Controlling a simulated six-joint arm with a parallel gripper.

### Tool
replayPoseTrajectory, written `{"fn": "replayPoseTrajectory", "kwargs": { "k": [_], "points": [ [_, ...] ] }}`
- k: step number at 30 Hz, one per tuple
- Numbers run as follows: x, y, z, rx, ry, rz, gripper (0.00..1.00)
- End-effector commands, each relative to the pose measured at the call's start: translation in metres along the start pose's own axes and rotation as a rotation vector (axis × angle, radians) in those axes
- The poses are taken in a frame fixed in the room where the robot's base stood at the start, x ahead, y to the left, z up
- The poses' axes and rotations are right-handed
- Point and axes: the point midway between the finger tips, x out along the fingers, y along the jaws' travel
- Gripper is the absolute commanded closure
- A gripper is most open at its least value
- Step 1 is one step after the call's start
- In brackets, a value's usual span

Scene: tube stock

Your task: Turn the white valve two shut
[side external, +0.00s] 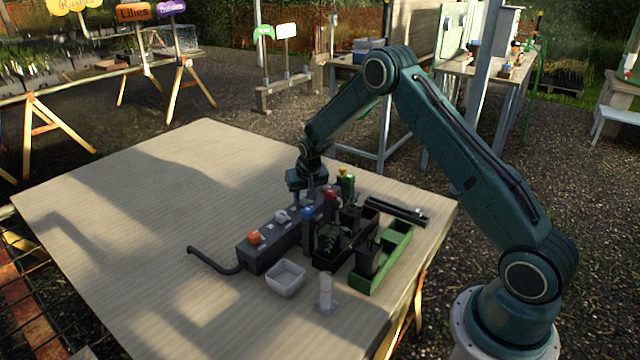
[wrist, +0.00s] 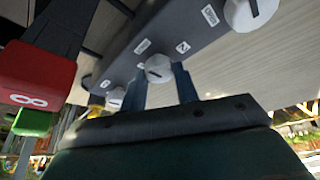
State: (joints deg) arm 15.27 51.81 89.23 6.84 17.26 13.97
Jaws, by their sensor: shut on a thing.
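A dark grey valve box (side external: 270,250) lies on the table with a row of knobs along its top. An orange knob (side external: 254,238) is at its near end, with a white knob (side external: 281,216) beside it. My gripper (side external: 309,196) is over the box farther along. In the wrist view my gripper (wrist: 160,84) has its fingers on both sides of a white knob (wrist: 158,67) with a dark pointer line, shut on it. Another white knob (wrist: 240,14) is at upper right, and part of one (wrist: 115,97) shows at lower left.
A blue-topped post (side external: 307,212), a red-topped one (side external: 330,194) and yellow and green tops stand close right of the box. A green tray (side external: 368,285), a white bowl (side external: 286,279) and a black bent hose (side external: 210,263) are nearby. The table's left side is clear.

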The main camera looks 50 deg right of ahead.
Motion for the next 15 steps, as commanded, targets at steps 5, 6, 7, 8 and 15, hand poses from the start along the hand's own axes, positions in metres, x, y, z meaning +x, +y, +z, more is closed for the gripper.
{"fn": "replayPoseTrajectory", "kwargs": {
  "k": [5, 6, 7, 8, 15],
  "points": [
    [-0.0007, -0.0008, -0.0014, 0.031, 0.003, 0.011, 0.93],
    [-0.0007, -0.0007, -0.0015, 0.034, 0.003, 0.013, 0.92],
    [-0.0007, -0.0006, -0.0016, 0.036, 0.004, 0.013, 0.92],
    [-0.0007, -0.0006, -0.0016, 0.037, 0.004, 0.014, 0.92],
    [-0.0006, -0.0005, -0.0016, 0.037, 0.004, 0.014, 0.93]
  ]
}}
